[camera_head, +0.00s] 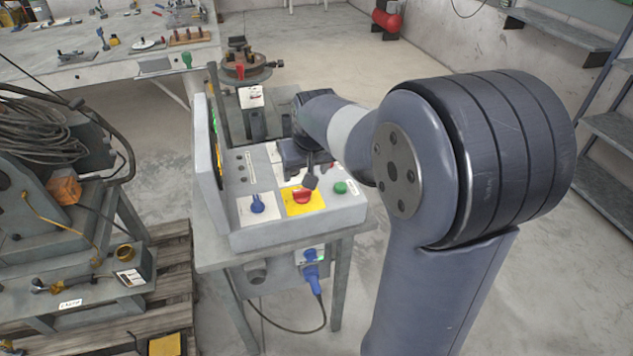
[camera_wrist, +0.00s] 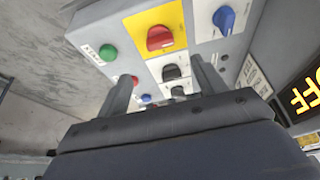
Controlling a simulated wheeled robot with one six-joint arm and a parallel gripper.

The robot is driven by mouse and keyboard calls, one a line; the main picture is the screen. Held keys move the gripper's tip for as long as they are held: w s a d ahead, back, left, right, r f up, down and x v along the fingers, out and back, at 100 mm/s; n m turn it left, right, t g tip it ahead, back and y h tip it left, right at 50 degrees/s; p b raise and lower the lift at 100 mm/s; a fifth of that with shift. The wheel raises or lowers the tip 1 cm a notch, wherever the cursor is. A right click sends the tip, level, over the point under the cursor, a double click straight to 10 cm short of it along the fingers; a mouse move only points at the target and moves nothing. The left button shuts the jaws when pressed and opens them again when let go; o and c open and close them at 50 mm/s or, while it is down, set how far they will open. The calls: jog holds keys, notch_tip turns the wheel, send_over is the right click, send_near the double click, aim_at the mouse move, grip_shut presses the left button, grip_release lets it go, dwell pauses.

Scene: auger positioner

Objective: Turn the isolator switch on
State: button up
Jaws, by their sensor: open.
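The likely isolator switch is a red rotary knob (camera_head: 303,197) on a yellow plate (camera_head: 318,207) at the front of the sloped grey console (camera_head: 285,236). In the wrist view the red knob (camera_wrist: 160,38) sits upper middle on its yellow plate, its handle lying roughly across the picture. My gripper (camera_wrist: 160,69) is open and empty, its two fingers apart and pointing toward the panel. The red knob lies beyond the fingertips, not between them. In the head view my gripper (camera_head: 308,180) hangs over the console, just behind the red knob, partly hiding the panel there.
A blue knob (camera_head: 257,203) and a green button (camera_head: 340,187) flank the yellow plate. Black knobs (camera_wrist: 172,72) and a red button lie near the fingers. A display (camera_wrist: 306,95) shows partly cut-off amber letters, seemingly "OFF". A blue plug (camera_head: 311,273) hangs below the console.

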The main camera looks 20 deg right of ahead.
aim_at(302, 190)
jog(key=x, duration=0.9)
jog(key=shift+w+a+f, duration=0.1)
jog(key=shift+f, duration=0.3)
jog(key=c, duration=1)
